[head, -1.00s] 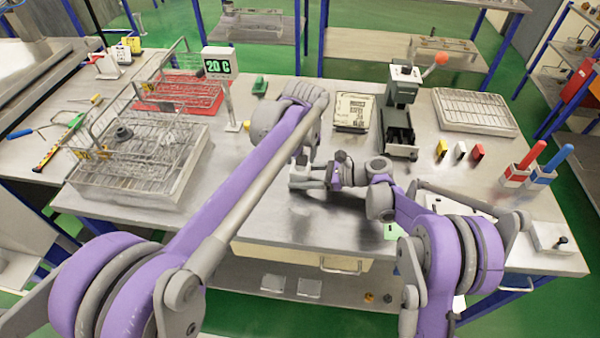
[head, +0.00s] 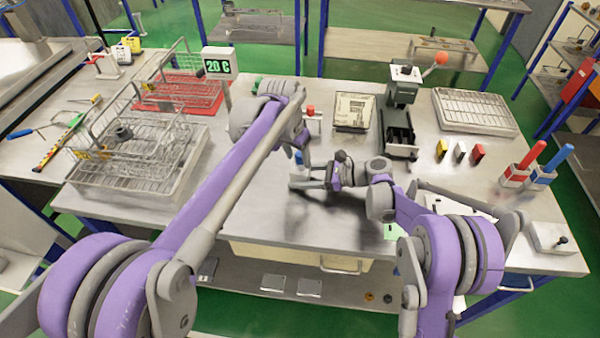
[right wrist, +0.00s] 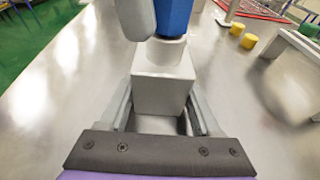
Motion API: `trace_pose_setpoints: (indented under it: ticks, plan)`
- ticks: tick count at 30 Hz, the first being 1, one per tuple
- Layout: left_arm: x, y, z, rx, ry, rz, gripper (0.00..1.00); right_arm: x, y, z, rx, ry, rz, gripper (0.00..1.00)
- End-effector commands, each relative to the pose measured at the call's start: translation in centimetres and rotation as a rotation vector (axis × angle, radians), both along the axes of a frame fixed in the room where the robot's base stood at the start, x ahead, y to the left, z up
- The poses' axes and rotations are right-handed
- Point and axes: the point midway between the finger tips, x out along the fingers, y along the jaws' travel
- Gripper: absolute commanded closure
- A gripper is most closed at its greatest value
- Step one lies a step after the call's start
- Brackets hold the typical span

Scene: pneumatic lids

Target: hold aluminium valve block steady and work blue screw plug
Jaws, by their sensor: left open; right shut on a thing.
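The aluminium valve block (right wrist: 160,88) is a pale grey block with a round collar on top. My right gripper (head: 306,182) is shut on it, with one finger on each side in the right wrist view. The blue screw plug (right wrist: 175,14) stands upright at the collar; only its lower part shows there. In the head view the plug (head: 299,157) is a small blue spot. My left gripper (head: 302,148) is open beside the plug. One grey finger of it shows left of the plug in the right wrist view; its other finger is hidden.
A small red-topped item (head: 310,112) stands behind the left gripper. A dark press with an orange knob (head: 403,90) stands behind and right. Wire baskets (head: 130,165) fill the left side. The bench front (head: 275,215) is clear.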

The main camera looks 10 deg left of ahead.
Motion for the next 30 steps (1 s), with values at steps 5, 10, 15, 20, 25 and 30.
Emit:
trace_pose_setpoints:
  ticks: [5, 10, 15, 20, 25, 30]
  plan:
    - [0.00, 0.01, 0.00, 0.000, 0.000, -0.001, 0.41, 0.00, 0.01, 0.03, 0.001, 0.000, 0.000, 0.84]
    - [0.16, 0.24, 0.00, 0.000, 0.001, -0.125, 0.41, 0.00, 0.01, 0.03, 0.001, 0.000, 0.000, 0.84]
    - [0.39, 0.40, -0.02, 0.000, 0.001, -0.357, 0.41, 0.00, 0.01, 0.03, 0.001, 0.000, 0.000, 0.84]
    - [0.60, 0.52, 0.00, -0.001, 0.000, -0.571, 0.41, 0.00, 0.01, 0.03, 0.001, 0.000, 0.000, 0.84]
    - [0.63, 0.59, 0.01, 0.001, 0.000, -0.691, 0.41, 0.01, 0.01, 0.03, 0.001, 0.000, 0.000, 0.84]
    - [0.60, 0.58, 0.00, 0.001, 0.000, -0.700, 0.41, 0.01, 0.01, 0.03, 0.001, 0.000, 0.000, 0.84]
